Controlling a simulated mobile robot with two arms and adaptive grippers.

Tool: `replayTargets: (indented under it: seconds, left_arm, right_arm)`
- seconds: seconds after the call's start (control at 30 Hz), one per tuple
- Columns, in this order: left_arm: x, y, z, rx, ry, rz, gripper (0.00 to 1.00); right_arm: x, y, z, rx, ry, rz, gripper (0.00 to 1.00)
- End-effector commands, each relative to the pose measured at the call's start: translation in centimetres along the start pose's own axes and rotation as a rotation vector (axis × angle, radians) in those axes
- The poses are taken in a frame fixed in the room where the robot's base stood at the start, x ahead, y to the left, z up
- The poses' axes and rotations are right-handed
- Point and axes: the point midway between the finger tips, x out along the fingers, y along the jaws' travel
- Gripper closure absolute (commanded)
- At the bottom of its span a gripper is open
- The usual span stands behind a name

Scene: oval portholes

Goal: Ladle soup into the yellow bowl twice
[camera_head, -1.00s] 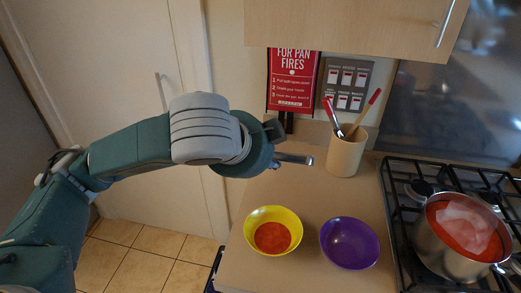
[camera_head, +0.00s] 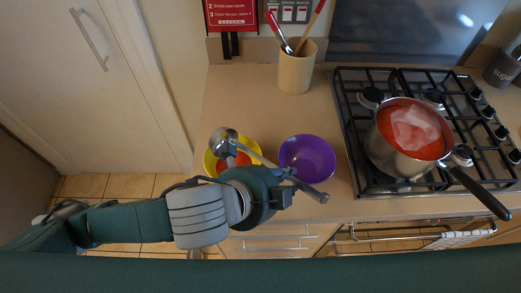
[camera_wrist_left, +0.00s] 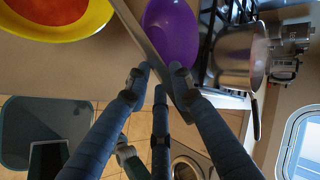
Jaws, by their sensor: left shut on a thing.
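My left gripper (camera_head: 288,180) is shut on the handle of a metal ladle (camera_head: 312,192). The handle also crosses between the fingers in the left wrist view (camera_wrist_left: 186,100). The ladle's cup is over the back left rim of the yellow bowl (camera_head: 209,163); I cannot tell whether it holds soup. Red soup shows in the yellow bowl, which my gripper partly hides in the head view. The bowl's rim also shows in the left wrist view (camera_wrist_left: 88,27). The pot (camera_head: 395,158) on the stove holds red soup with a pale patch. My right gripper is not in view.
A purple bowl (camera_head: 307,157) stands right of the yellow bowl, close to the ladle handle. A beige utensil crock (camera_head: 296,74) stands at the back. The pot's black handle (camera_head: 482,192) juts over the front of the hob (camera_head: 347,120). The counter behind the bowls is clear.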

Motion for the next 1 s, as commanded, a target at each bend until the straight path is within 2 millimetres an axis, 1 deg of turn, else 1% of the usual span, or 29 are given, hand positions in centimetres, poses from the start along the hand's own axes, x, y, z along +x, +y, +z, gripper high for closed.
replayTargets:
  seconds: [0.07,0.17,0.37,0.5,0.57,0.7,0.8,1.0]
  left_arm:
    - [0.1,0.2,-0.7,0.008,0.012,0.001,1.0]
    - [-0.2,0.0,-0.7,-0.002,0.027,0.004,1.0]
    - [-1.6,-1.6,0.1,-0.086,0.103,0.017,1.0]
    - [-2.9,-3.0,0.6,-0.166,0.179,0.029,1.0]
    - [-2.5,-2.9,0.9,-0.188,0.202,0.029,1.0]
    - [-3.2,-3.7,1.5,-0.233,0.25,0.036,1.0]
    - [-4.5,-5.1,2.2,-0.292,0.299,0.051,1.0]
    - [-6.0,-6.9,3.6,-0.401,0.406,0.067,1.0]
  right_arm:
    - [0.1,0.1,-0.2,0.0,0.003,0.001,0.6]
    - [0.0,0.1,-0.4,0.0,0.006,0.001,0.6]
    - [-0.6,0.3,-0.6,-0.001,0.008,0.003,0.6]
    - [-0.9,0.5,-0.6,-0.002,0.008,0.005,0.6]
    - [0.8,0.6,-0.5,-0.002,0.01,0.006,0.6]
    - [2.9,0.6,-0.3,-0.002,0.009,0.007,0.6]
    - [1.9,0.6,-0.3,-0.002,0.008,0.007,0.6]
    - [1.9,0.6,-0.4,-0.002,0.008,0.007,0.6]
